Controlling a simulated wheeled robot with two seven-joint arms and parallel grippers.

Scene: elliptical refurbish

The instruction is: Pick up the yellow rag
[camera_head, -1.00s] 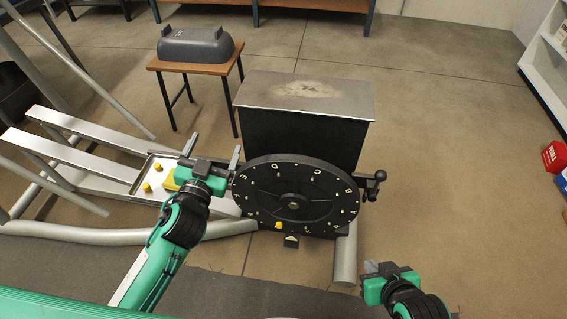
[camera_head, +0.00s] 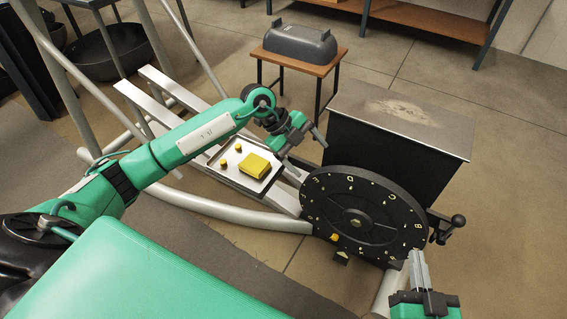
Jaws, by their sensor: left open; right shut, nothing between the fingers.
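The yellow rag (camera_head: 255,166) lies as a folded, block-like shape on a pale metal tray (camera_head: 237,187). Two small yellow pieces (camera_head: 239,148) lie beside it on the tray. My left gripper (camera_head: 305,150) is open and empty, just past the tray's upper right side and apart from the rag. The rag is in full view. My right gripper (camera_head: 418,262) is shut and empty at the lower right, in front of the dial's right edge.
A black lettered dial (camera_head: 355,218) with a dark metal-topped box (camera_head: 400,112) behind it stands right of the tray. A crank handle (camera_head: 457,222) sticks out on its right. A small wooden table (camera_head: 290,62) with a grey tub (camera_head: 300,42) stands behind. Grey tubes surround the tray.

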